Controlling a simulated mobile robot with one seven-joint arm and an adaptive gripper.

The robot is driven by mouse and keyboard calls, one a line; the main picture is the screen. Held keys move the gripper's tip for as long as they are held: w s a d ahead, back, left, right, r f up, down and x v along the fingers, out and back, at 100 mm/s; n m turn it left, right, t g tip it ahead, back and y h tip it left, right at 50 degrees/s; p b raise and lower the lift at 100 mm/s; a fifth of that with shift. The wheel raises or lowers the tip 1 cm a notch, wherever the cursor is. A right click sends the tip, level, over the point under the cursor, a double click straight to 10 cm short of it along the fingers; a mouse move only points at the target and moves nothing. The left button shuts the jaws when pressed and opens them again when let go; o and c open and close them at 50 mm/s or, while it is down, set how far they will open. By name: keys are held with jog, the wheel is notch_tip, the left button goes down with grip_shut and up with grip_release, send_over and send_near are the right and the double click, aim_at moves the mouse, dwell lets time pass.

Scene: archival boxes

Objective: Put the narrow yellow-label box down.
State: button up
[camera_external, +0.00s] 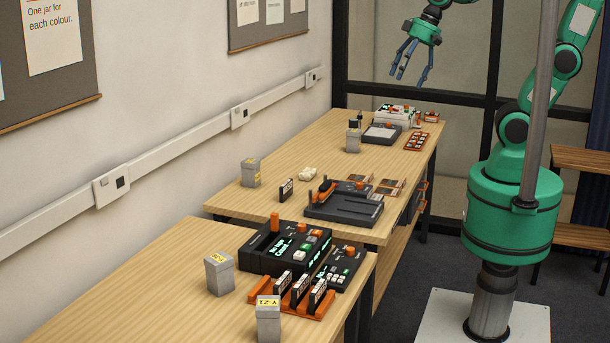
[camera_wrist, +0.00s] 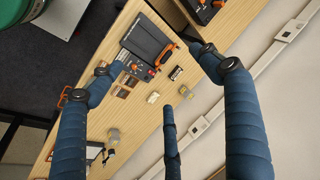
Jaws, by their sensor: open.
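Several small grey boxes stand upright on the wooden tables. One with a yellow label (camera_external: 250,172) is near the wall on the far table, and it also shows in the wrist view (camera_wrist: 186,91). Two more with yellow labels are on the near table: one left of the black device (camera_external: 219,273) and one marked Y-21 (camera_external: 268,318) at the front. Which one is the narrow box I cannot tell. My gripper (camera_external: 409,74) is raised high above the far table's end, its blue fingers spread open and empty, apart from every box; it frames the wrist view (camera_wrist: 160,75).
A black device with an orange handle (camera_external: 343,207) and a grey box (camera_external: 354,142) stand on the far table. A black console (camera_external: 285,247) and an orange rack (camera_external: 303,305) with dark cards are on the near table. Bare wood (camera_external: 120,293) lies at the near left.

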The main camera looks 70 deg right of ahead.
jog(key=s+d+n+t+h, duration=0.1)
jog(key=s+d+h, duration=0.1)
jog(key=s+d, duration=0.5)
jog(key=shift+s+d+f+t+h, duration=0.3)
jog(key=shift+d+t, duration=0.1)
jog(key=shift+d, duration=0.6)
jog(key=shift+o, duration=0.8)
jog(key=shift+w, duration=0.1)
